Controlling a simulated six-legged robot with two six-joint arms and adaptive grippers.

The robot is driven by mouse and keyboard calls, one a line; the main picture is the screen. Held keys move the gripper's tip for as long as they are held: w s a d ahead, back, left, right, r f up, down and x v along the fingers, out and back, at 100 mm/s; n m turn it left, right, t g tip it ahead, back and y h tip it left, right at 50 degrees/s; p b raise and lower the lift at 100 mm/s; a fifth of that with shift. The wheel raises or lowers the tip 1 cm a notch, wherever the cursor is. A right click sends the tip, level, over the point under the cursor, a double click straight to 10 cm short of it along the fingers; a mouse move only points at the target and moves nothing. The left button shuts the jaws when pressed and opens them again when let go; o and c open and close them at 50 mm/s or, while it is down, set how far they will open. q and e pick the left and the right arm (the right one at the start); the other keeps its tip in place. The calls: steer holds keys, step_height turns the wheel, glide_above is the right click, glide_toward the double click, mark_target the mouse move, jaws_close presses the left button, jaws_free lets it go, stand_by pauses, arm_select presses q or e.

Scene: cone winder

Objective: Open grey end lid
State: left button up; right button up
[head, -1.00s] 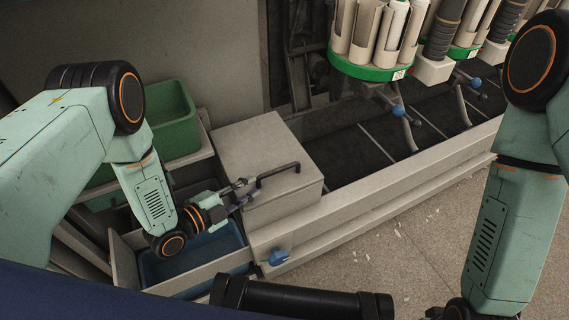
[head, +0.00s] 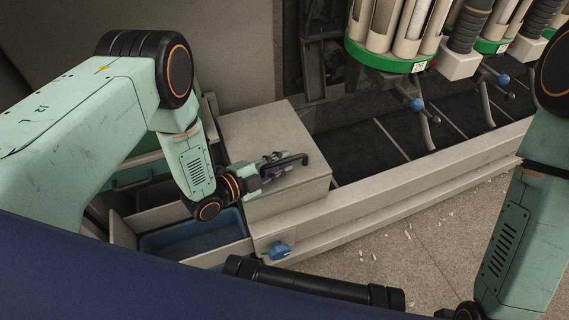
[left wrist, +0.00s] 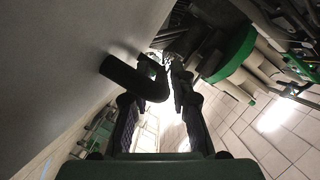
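The grey end lid (head: 255,130) is the top of a grey box at the end of the machine, and it looks closed. A black bent handle (head: 296,159) sits on it. My left gripper (head: 277,164) is at the handle, over the lid. In the left wrist view the handle (left wrist: 128,78) comes in from the left, across the left finger, with its bend towards the gap. The fingers of the left gripper (left wrist: 164,88) are apart. Contact with the handle cannot be told. The right arm is at the right edge; its gripper is out of frame.
A blue bin (head: 195,238) lies below my left forearm. A blue knob (head: 280,250) sticks out from the machine's front. Spindle units with a green ring (head: 390,62) hang at the upper right. The floor (head: 410,245) at the front right is mostly clear.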

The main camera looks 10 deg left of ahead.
arm_select(q)
steer(key=shift+w+d+f, duration=0.1)
steer(key=shift+w+d, duration=0.3)
steer(key=shift+w, duration=0.1)
jaws_close()
stand_by(0.3)
